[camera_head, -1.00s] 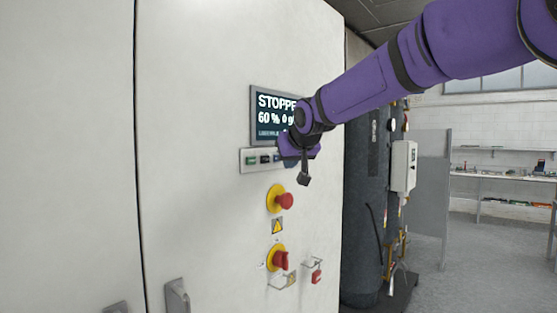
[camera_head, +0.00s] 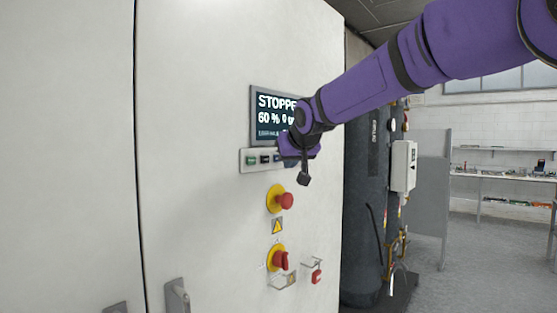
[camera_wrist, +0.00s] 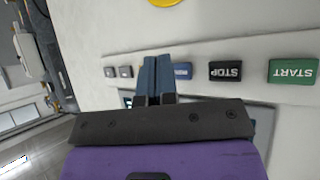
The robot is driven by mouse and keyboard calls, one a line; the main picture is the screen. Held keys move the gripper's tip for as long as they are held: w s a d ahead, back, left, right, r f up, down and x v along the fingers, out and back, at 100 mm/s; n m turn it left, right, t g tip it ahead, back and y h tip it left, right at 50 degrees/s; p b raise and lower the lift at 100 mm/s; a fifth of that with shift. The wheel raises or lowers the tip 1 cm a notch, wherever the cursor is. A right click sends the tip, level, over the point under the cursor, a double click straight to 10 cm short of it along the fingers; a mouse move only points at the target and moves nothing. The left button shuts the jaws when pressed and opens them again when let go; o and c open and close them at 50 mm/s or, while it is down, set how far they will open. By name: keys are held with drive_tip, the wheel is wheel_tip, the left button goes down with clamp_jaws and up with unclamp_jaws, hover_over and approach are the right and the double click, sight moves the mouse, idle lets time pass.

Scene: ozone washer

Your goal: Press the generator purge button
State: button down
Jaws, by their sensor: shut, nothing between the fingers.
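The button strip (camera_head: 244,167) is on the white cabinet door, under the display. In the wrist view it appears upside down, with a green START button (camera_wrist: 292,71), a black STOP button (camera_wrist: 224,72), a blue button (camera_wrist: 183,72) with an unreadable label, and two small grey buttons (camera_wrist: 118,72). I cannot read which is the purge button. My gripper (camera_wrist: 156,62) is shut and empty, its fingertips over the strip between the blue button and the small grey ones. Whether they touch the panel is unclear. In the head view my wrist hides the strip's right part.
The display (camera_head: 266,103) reads STOPPED in part and 60 %. Below the strip are a red mushroom button (camera_head: 285,201) on a yellow ring, a warning sign (camera_head: 277,226), a red rotary switch (camera_head: 280,261) and a red padlock (camera_head: 316,276). A dark tank (camera_head: 362,220) stands to the right.

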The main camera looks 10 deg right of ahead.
drive_tip(key=shift+w+a, duration=0.1)
drive_tip(key=shift+w, duration=0.05)
idle(0.4)
drive_tip(key=shift+w+a, duration=0.15)
drive_tip(key=shift+w, duration=0.05)
drive_tip(key=shift+w+a, duration=0.25)
drive_tip(key=shift+w, duration=0.05)
idle(0.9)
drive_tip(key=shift+s+d, duration=0.45)
drive_tip(key=shift+s, duration=0.2)
idle(0.4)
drive_tip(key=shift+s+d, duration=0.75)
drive_tip(key=shift+s, duration=0.25)
drive_tip(key=shift+s+d, duration=0.75)
drive_tip(key=shift+s, duration=0.25)
